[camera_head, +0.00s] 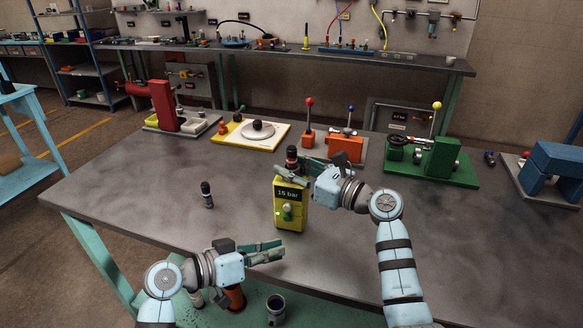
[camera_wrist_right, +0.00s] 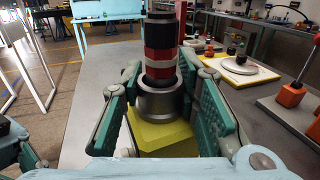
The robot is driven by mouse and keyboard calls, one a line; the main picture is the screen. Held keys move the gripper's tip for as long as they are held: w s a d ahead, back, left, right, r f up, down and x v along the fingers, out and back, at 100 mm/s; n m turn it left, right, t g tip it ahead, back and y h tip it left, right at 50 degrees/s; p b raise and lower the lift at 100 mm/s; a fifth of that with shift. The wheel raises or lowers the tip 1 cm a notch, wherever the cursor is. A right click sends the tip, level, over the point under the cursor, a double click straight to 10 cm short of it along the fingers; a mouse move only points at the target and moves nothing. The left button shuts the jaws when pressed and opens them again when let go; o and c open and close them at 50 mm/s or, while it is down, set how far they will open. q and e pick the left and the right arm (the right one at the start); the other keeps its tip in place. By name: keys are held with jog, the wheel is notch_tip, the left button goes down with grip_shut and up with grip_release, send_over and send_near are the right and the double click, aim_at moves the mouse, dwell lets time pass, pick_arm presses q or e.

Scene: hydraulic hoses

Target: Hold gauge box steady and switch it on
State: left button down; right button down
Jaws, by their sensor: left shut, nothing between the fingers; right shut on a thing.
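The yellow gauge box (camera_head: 290,218) stands upright near the middle of the grey table. Its dark display (camera_head: 289,193) reads "15 bar", with a round knob (camera_head: 287,209) below and a small green light (camera_head: 278,213) at the left. My right gripper (camera_head: 291,172) is shut on the metal collar (camera_wrist_right: 163,101) on top of the box, with a finger on either side. A black and red hose end (camera_wrist_right: 161,50) rises from the collar. My left gripper (camera_head: 279,250) is shut and empty, in front of the box and a little to its left, apart from it.
A small black fitting (camera_head: 207,194) stands on the table left of the box. A red press (camera_head: 162,106), a yellow board (camera_head: 247,144), an orange lever unit (camera_head: 346,148) and a green fixture (camera_head: 437,160) line the back. A dark cup (camera_head: 276,310) is below the front edge.

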jog(key=shift+f, duration=0.1)
jog(key=c, duration=1.1)
grip_release()
